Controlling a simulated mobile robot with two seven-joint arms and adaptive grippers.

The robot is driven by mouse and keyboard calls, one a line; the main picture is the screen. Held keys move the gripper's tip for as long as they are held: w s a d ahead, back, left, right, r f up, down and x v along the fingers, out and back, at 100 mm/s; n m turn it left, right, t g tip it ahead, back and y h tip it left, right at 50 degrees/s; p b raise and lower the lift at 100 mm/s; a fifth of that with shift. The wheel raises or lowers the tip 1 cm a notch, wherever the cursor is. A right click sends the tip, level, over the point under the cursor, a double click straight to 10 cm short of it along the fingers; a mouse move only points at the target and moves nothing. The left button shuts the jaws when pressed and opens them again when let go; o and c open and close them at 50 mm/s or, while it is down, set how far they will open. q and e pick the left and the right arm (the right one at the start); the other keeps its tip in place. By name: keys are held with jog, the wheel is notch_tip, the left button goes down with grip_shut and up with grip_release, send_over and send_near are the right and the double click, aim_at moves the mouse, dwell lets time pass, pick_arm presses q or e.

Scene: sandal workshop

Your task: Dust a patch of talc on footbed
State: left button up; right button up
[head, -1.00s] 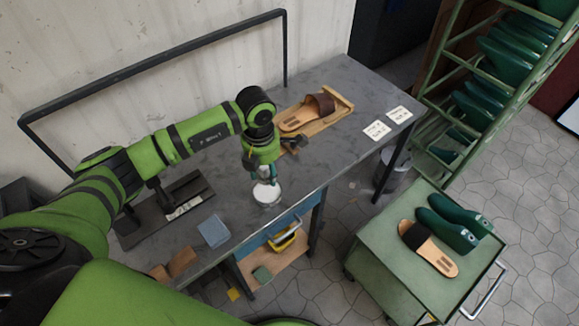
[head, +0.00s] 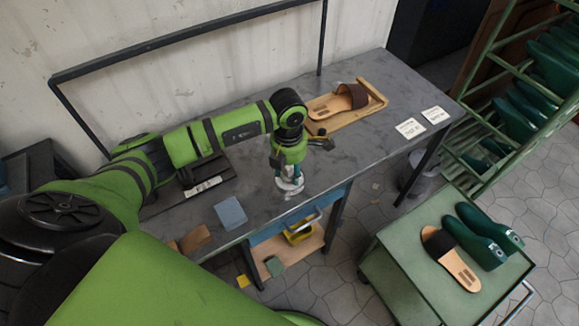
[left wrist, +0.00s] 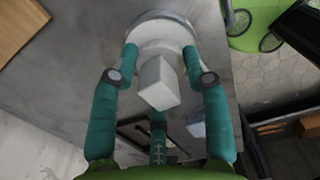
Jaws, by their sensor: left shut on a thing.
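My left gripper (head: 289,178) is shut on a white thing (head: 291,186) above or on the bench, near its front edge. In the left wrist view the white thing (left wrist: 159,84) has a blocky knob towards me and a wide round part beyond it. The teal fingers of my gripper (left wrist: 160,50) flank it. I cannot tell whether it touches the bench. A sandal (head: 338,103) with a tan footbed and brown strap lies on a wooden board (head: 376,94) farther right on the bench. The strap covers part of the footbed. My right gripper is not in view.
Two white cards (head: 410,128) lie at the bench's right end. A blue-grey block (head: 230,212) lies at the front left. A green cart (head: 400,245) holds another sandal (head: 450,260) and green lasts (head: 485,240). Bare grey bench (head: 255,165) lies around my gripper.

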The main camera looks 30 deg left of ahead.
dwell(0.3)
pick_arm(q)
jog(key=shift+f, duration=0.1)
dwell(0.3)
jog(key=shift+f+b, duration=0.4)
jog(key=shift+b, duration=0.05)
jog(key=shift+s+f, duration=0.1)
dwell(1.3)
jog(key=shift+r+p, duration=2.35)
jog(key=shift+r, duration=1.3)
